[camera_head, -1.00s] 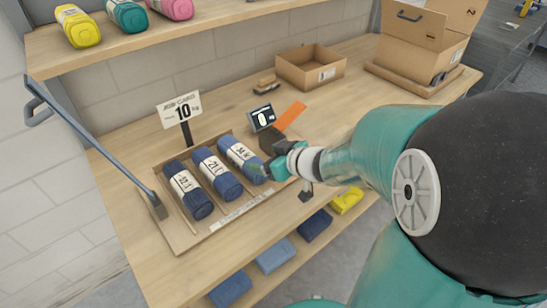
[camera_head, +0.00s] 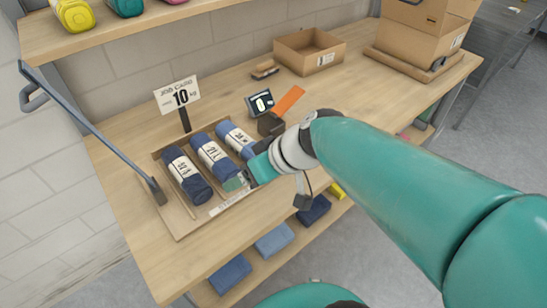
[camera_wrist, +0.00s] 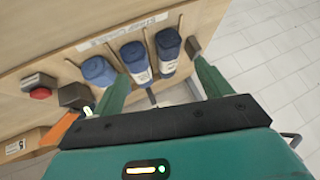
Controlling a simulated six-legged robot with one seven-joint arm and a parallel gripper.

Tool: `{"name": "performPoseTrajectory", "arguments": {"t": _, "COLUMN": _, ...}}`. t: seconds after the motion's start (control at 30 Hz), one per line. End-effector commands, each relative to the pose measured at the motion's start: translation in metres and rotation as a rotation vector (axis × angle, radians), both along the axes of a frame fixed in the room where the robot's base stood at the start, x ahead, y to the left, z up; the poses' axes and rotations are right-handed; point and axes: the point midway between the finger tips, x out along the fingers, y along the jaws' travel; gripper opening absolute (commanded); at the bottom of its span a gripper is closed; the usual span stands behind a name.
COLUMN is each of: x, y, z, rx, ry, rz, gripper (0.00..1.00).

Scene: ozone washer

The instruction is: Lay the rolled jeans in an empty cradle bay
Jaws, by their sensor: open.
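Three labelled blue rolled jeans lie side by side in a wooden cradle (camera_head: 183,226) on the bench: a left roll (camera_head: 181,165), a middle roll (camera_head: 211,152) and a right roll (camera_head: 235,138). In the wrist view they appear in reverse order: the left roll (camera_wrist: 168,45), the middle roll (camera_wrist: 135,58) and the right roll (camera_wrist: 97,70). Thin dividers stand between them; I cannot make out an empty bay clearly. My gripper (camera_head: 246,181) is at the front ends of the middle and right rolls. Its fingers (camera_wrist: 163,85) are spread with nothing held between them.
A job card sign (camera_head: 178,96) stands behind the cradle, and a small display (camera_head: 259,103) with an orange plate (camera_head: 288,99) stands right of it. A lever (camera_head: 95,135) crosses at left. Folded blue garments (camera_head: 273,240) lie on the lower shelf. Cardboard boxes (camera_head: 309,50) are at the back.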

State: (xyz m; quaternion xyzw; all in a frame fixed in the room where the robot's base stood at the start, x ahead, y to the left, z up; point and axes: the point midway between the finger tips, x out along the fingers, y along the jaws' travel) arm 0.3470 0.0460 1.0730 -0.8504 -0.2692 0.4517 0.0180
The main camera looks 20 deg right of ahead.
Motion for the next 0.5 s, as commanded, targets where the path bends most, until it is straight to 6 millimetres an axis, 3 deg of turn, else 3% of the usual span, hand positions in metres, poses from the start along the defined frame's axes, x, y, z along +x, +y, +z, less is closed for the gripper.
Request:
{"name": "performPoseTrajectory", "arguments": {"t": 0.2, "x": -0.034, "y": -0.011, "z": 0.012, "rx": -0.143, "ry": 0.101, "rz": -0.142, "gripper": 0.77}}
{"name": "performPoseTrajectory", "arguments": {"t": 0.5, "x": -0.058, "y": -0.041, "z": 0.033, "rx": -0.299, "ry": 0.104, "rz": -0.409, "gripper": 0.77}}
